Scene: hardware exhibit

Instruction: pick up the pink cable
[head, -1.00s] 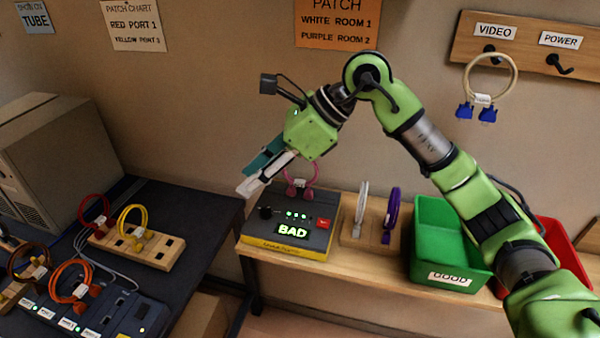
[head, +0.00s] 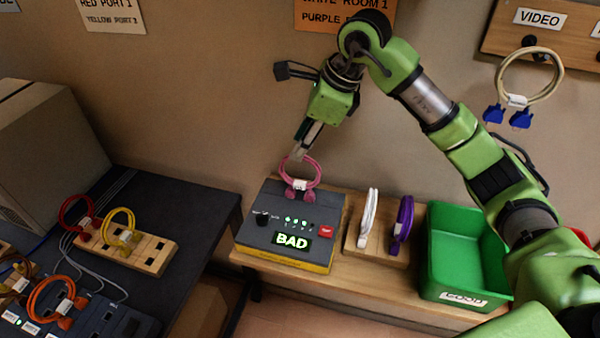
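The pink cable (head: 301,174) is a loop standing upright at the back of the grey tester box (head: 270,219), its two pink plugs at the box top. The box display reads BAD. My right gripper (head: 299,154) points down at the top of the pink loop, touching or nearly touching it. Its fingers are seen edge-on, so whether they are open or closed on the cable does not show. My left gripper is not in view.
A wooden rack with a white cable (head: 368,218) and a purple cable (head: 402,225) stands right of the tester. A green bin (head: 460,295) labelled GOOD is farther right. Red, yellow and orange cables are on the dark table (head: 190,205) at left.

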